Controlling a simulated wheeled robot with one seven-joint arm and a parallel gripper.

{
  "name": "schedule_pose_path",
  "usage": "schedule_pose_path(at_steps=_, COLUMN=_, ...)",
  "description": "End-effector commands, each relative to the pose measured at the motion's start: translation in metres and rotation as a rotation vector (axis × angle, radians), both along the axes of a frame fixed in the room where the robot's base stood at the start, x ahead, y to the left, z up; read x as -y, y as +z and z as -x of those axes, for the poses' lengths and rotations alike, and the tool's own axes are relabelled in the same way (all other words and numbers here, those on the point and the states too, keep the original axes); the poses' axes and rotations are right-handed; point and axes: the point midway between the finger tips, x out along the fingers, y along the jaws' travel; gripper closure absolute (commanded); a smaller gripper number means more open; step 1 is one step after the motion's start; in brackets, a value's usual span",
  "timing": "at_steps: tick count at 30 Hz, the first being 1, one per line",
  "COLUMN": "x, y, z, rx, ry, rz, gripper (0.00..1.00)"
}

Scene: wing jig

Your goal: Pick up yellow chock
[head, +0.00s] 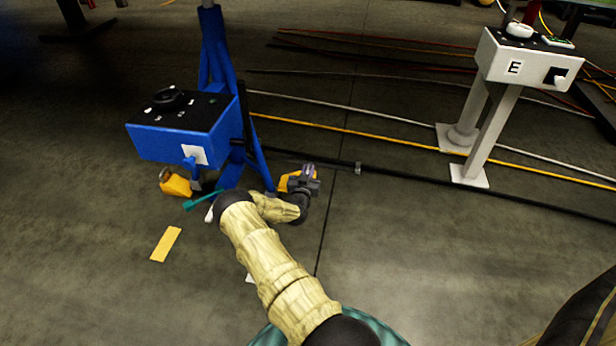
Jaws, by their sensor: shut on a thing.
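My arm reaches forward from the bottom of the head view. My gripper (306,177) is low beside the right foot of the blue stand. It is shut on a yellow chock (284,183), which is partly hidden behind the gripper and wrist. I cannot tell whether this chock touches the floor. A second yellow chock (175,186) sits on the floor at the left foot of the stand, apart from my gripper.
The blue stand (170,140) with its box rises just left of my gripper. Hoses and cables (400,145) cross the floor behind. A white stand marked E (512,68) is at right. A flat yellow strip (165,243) lies at left. Floor at front right is clear.

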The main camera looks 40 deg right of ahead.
Motion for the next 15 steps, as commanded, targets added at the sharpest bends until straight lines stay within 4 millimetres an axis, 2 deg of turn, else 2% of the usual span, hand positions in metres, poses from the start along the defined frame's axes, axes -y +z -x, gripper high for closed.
schedule_pose_path(at_steps=1, x=0.001, y=0.016, z=-0.001, rx=0.006, ry=0.000, rz=0.003, gripper=1.00)
schedule_pose_path(at_steps=4, x=0.000, y=0.027, z=-0.001, rx=0.005, ry=0.000, rz=0.003, gripper=1.00)
schedule_pose_path(at_steps=15, x=0.000, y=0.032, z=-0.001, rx=0.004, ry=0.001, rz=0.003, gripper=1.00)
